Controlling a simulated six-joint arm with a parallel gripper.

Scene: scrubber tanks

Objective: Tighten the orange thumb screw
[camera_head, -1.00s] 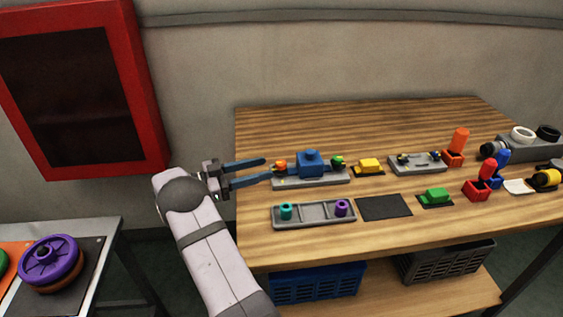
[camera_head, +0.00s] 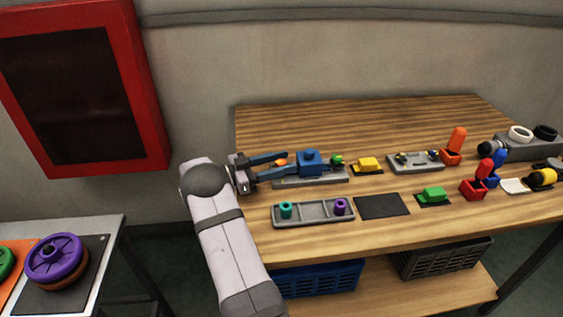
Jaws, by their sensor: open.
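The orange thumb screw (camera_head: 281,162) sits at the left end of a grey base plate (camera_head: 335,180) on the wooden table. A blue block (camera_head: 310,163) stands in the middle of that plate, and a green screw (camera_head: 337,160) is at its right end. My gripper (camera_head: 290,163) is open, with its two dark blue fingers pointing right. One finger lies behind the orange screw and the other in front of it. The front finger hides the screw's lower part, and its tip overlaps the blue block. I cannot tell whether either finger touches.
A yellow block (camera_head: 368,165) and a dark mat (camera_head: 382,206) are to the right. The table's back left is clear.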

